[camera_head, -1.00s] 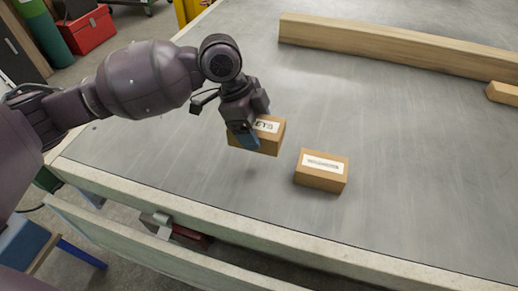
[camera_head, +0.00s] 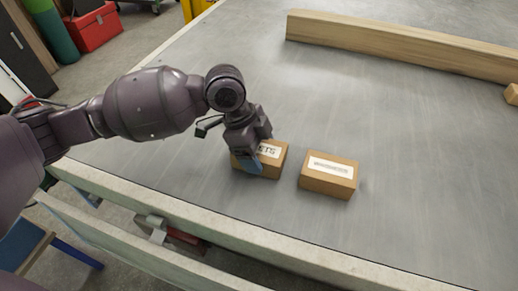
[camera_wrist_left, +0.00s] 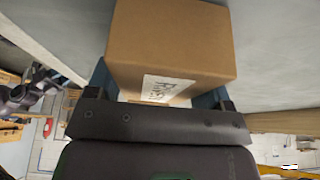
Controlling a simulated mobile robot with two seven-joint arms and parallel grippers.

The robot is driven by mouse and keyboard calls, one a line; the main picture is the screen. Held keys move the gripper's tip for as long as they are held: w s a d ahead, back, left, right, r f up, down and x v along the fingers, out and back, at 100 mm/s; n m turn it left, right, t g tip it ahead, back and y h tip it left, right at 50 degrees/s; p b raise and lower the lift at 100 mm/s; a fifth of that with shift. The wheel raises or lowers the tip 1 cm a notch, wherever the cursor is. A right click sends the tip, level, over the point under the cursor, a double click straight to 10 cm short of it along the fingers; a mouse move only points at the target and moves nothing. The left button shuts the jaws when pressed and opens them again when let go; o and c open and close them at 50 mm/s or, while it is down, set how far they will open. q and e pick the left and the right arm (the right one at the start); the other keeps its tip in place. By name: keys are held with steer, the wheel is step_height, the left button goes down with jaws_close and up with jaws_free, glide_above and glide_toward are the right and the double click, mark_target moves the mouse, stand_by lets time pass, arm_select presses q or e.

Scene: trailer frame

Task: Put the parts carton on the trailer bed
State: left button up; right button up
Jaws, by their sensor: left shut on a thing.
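My left gripper (camera_head: 254,166) is shut on a small brown carton (camera_head: 270,163) with a white label, whose visible letters end in "TS". The carton is low over the grey trailer bed (camera_head: 400,120); I cannot tell whether its underside touches. In the left wrist view the carton (camera_wrist_left: 175,45) sits between the two blue fingers, and part of its label shows. A second brown carton (camera_head: 329,185) with a white label rests on the bed just right of the held one, with a narrow gap between; its lettering is too small to read. My right gripper is not in view.
A long wooden beam (camera_head: 400,48) lies across the back of the bed. A small wood piece (camera_head: 511,94) is at the right edge. The bed's pale front rail (camera_head: 230,220) runs below the cartons. Bed between cartons and beam is clear.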

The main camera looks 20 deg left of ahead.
arm_select(q)
steer(key=o, duration=0.7)
steer(key=shift+f, duration=0.1)
steer(key=o, duration=0.4)
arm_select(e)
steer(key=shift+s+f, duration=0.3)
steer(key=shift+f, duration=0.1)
arm_select(q)
steer(key=p+v, duration=0.1)
steer(key=v, duration=0.2)
steer(key=p+v, duration=0.1)
steer(key=v, duration=0.1)
steer(key=shift+d+r, duration=0.1)
steer(key=shift+r, duration=0.35)
steer(key=p+v, duration=0.1)
steer(key=v, duration=0.4)
steer(key=shift+r, duration=0.15)
steer(key=shift+a+r+p, duration=0.4)
steer(key=shift+a+r, duration=0.05)
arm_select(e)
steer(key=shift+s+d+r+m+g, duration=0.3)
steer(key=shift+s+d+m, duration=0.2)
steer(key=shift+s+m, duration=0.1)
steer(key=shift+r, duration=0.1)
